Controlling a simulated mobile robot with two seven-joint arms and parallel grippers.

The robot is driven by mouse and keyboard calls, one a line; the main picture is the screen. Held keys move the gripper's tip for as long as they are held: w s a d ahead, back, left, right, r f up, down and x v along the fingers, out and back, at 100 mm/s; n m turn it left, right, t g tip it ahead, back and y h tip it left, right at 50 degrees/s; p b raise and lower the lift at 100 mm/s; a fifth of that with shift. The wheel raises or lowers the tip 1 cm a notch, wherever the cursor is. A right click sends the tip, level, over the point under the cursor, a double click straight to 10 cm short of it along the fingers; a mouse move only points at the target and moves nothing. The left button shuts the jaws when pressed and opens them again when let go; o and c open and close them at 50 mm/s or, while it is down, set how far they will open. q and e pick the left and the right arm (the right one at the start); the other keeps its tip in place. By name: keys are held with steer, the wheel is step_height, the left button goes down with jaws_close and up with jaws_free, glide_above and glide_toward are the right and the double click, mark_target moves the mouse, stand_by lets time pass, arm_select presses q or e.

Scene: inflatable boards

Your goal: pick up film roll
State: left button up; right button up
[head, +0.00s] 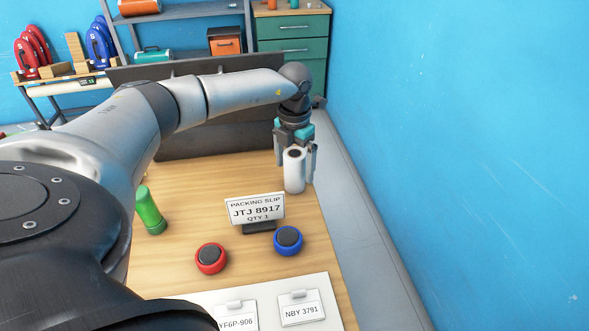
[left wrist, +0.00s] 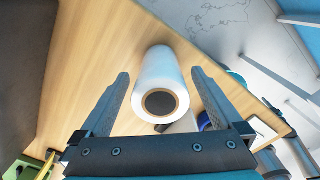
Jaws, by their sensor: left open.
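The film roll (head: 294,172) is a white cylinder with a dark core, standing upright near the right far edge of the wooden table (head: 190,205). In the left wrist view the film roll (left wrist: 160,80) lies between the two open fingers, with a visible gap on each side. My left gripper (head: 303,170) is open and points down, with its fingers around the roll in the head view. My left gripper also shows in the left wrist view (left wrist: 160,90). My right gripper is not in view.
A white board with label cards (head: 301,308) is at the front. A blue wall (head: 460,130) is at right.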

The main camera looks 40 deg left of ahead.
arm_select(q)
jaws_close()
stand_by(0.8)
